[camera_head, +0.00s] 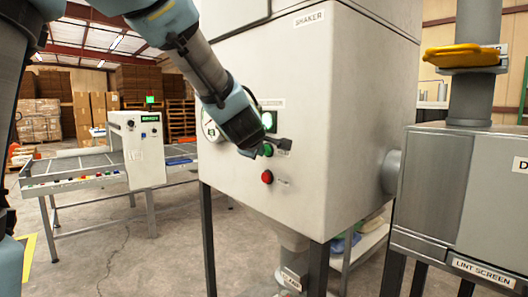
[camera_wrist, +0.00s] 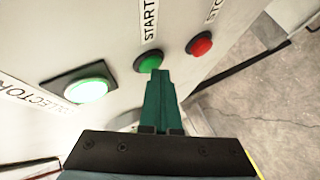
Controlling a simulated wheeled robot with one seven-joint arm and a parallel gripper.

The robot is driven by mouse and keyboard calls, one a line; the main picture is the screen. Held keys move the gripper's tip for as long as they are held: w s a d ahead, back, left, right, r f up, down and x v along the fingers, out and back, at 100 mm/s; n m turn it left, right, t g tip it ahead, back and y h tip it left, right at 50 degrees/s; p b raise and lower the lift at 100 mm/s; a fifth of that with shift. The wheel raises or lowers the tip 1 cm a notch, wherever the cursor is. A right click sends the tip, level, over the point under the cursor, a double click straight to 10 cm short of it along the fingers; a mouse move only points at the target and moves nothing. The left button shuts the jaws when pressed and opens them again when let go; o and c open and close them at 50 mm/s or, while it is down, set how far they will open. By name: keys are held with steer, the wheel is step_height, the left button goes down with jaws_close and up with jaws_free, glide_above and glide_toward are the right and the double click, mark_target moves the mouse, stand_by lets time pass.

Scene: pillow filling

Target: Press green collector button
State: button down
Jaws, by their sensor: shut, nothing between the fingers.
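The lit green collector button (camera_wrist: 90,90) sits in a dark square frame beside the COLLECTOR label. In the head view it glows (camera_head: 268,121) on the front of the white SHAKER cabinet (camera_head: 300,75). A smaller green START button (camera_wrist: 148,60) is to its right in the wrist view, with a red button (camera_wrist: 200,43) further right; the red one is also low on the panel in the head view (camera_head: 267,177). My gripper (camera_wrist: 158,74) is shut and empty. Its tips overlap the START button's lower edge in the wrist view; I cannot tell whether they touch.
A grey LINT SCREEN box (camera_head: 450,190) and duct (camera_head: 390,172) stand right of the cabinet. A yellow-handled gate (camera_head: 465,56) is above. A conveyor table (camera_head: 90,180) with a white control box (camera_head: 138,150) stands left. Floor in front is open.

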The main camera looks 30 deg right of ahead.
steer(key=shift+s+a+b, duration=0.2)
steer(key=shift+a+b, duration=0.25)
steer(key=shift+a, duration=0.4)
steer(key=shift+s+a+b, duration=0.25)
steer(key=shift+a+b, duration=0.35)
steer(key=shift+a, duration=0.65)
steer(key=shift+s+a+b, duration=0.25)
steer(key=shift+a+b, duration=0.3)
steer(key=shift+a, duration=0.7)
